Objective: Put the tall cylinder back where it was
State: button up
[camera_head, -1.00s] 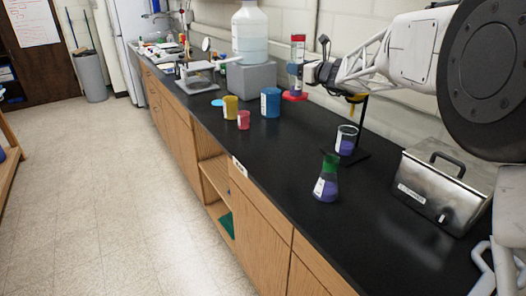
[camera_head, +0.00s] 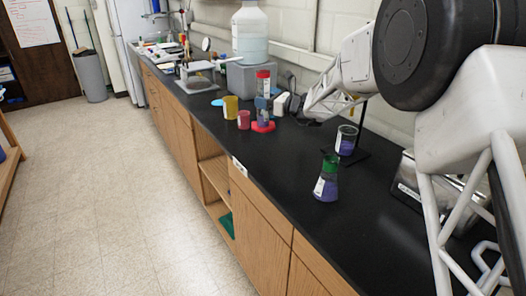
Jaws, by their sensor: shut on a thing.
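The tall cylinder (camera_head: 263,82) is upright, with a red top, purple contents low down and a red base (camera_head: 263,127). It is over the black counter, in front of the grey block. My gripper (camera_head: 268,104) reaches in from the right and is shut on the middle of the cylinder. The fingertips are small and partly hidden against it. I cannot tell whether the base touches the counter or hangs just above it.
A yellow cup (camera_head: 231,107) and a pink cup (camera_head: 244,120) stand close left of the cylinder. A blue cup is mostly hidden behind it. A flask (camera_head: 327,182) and a beaker (camera_head: 346,140) stand to the right. Clear counter (camera_head: 285,160) lies in front.

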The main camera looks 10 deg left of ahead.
aim_at(269, 127)
dwell(0.4)
jog(key=shift+f, duration=3.15)
jog(key=shift+f, duration=1.9)
jog(key=shift+f, duration=0.1)
jog(key=o, duration=1)
